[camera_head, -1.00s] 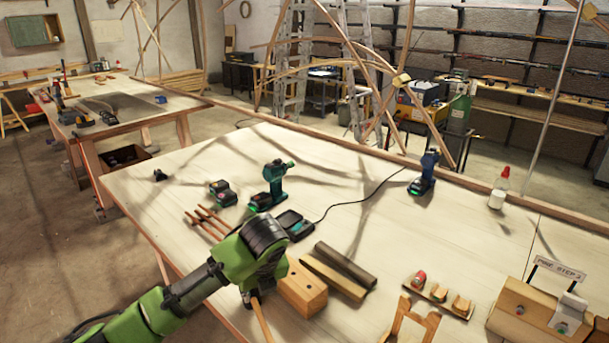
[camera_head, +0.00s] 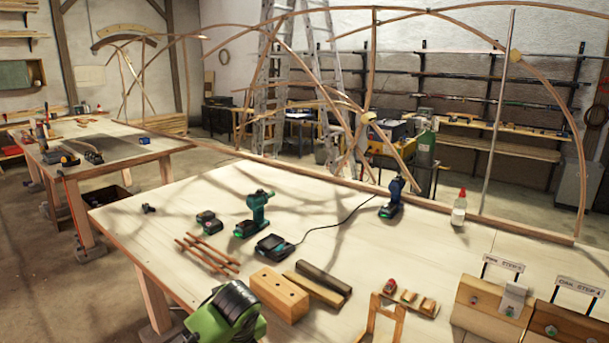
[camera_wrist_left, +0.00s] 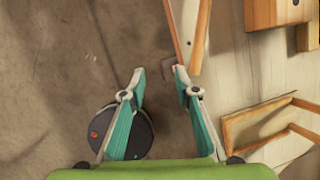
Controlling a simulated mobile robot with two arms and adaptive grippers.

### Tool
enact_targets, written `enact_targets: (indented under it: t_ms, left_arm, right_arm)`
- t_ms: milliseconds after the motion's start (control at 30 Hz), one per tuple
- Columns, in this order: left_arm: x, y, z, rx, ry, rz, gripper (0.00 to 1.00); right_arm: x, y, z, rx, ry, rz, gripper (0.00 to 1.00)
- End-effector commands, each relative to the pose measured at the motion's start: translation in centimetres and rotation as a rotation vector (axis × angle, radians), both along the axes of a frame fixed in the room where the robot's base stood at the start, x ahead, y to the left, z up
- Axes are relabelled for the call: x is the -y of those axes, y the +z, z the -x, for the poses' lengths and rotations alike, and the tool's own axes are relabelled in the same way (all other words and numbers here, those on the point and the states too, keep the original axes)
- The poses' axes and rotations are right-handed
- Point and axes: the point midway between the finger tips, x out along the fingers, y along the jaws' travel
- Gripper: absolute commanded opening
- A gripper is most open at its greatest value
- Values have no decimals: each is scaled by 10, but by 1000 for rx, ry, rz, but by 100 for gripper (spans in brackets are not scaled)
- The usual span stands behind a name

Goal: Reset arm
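My left arm shows in the head view only as a green and black arm part at the bottom edge, left of centre; its gripper is out of that picture. In the left wrist view my left gripper (camera_wrist_left: 157,74) is open, with its two teal fingers apart and nothing between them. It points down, mostly over the bare floor, with the right fingertip close to the table's edge in the picture. My right arm and gripper are in neither view.
The worktable (camera_head: 350,245) bears a wooden block (camera_head: 280,293), dark and light bars (camera_head: 318,284), thin rods (camera_head: 208,253), a drill (camera_head: 256,213) and a glue bottle (camera_head: 459,209). A wooden frame (camera_wrist_left: 268,122) lies right of the gripper. Brown floor (camera_wrist_left: 60,60) is clear at left.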

Motion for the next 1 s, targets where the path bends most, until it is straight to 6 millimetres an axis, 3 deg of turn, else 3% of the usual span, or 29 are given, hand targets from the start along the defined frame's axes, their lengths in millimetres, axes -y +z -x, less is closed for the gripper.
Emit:
enact_targets:
  t_ms: [267, 367, 467, 600, 767, 900, 1000]
  left_arm:
    - [0, -93, 5, 1, 287, 175, 29]
    - [-4, -139, 13, 0, 433, 248, 29]
    - [-11, -199, 31, -6, 619, 326, 29]
    - [-27, -294, 77, -12, 925, 428, 29]
    - [-47, -389, 152, -16, 1246, 502, 29]
    - [-63, -457, 235, -17, 1498, 535, 29]
    - [-72, -496, 300, -17, 1667, 547, 29]
  right_arm:
    - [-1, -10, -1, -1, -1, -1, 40]
    - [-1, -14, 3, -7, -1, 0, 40]
    - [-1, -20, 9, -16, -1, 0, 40]
    - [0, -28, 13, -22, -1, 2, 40]
    - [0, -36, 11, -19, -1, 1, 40]
    - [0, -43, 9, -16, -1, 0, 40]
    - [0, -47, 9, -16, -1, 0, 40]
